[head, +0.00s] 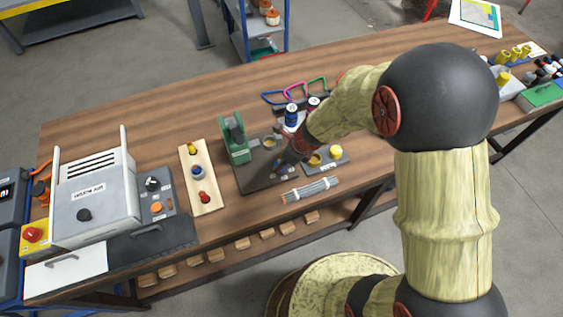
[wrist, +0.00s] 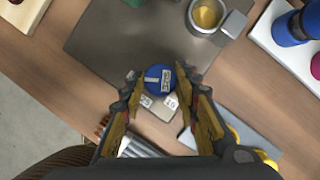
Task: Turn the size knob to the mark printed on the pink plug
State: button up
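A round blue knob (wrist: 158,79) sits near the edge of a dark grey plate (wrist: 105,45); a pale line and a small printed label show on its top. Small white number tags (wrist: 170,101) lie just below it, partly hidden by my fingers; their numbers are hard to read. My gripper (wrist: 159,82) is open, its fingertips on either side of the knob with slim gaps. In the head view my gripper (head: 284,167) is low over the plate's right part and hides most of the knob. A pink round piece (wrist: 316,66) shows at the wrist view's right edge; no mark is readable on it.
A green press (head: 235,138) stands on the plate, with a metal cup (wrist: 207,17) beside it. A blue cylinder (wrist: 291,27) stands on a white tray (wrist: 264,30). A bundle of rods (head: 310,190) lies in front. A grey plate with yellow parts (head: 336,152) lies right.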

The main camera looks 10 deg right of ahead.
jog(key=c, duration=0.6)
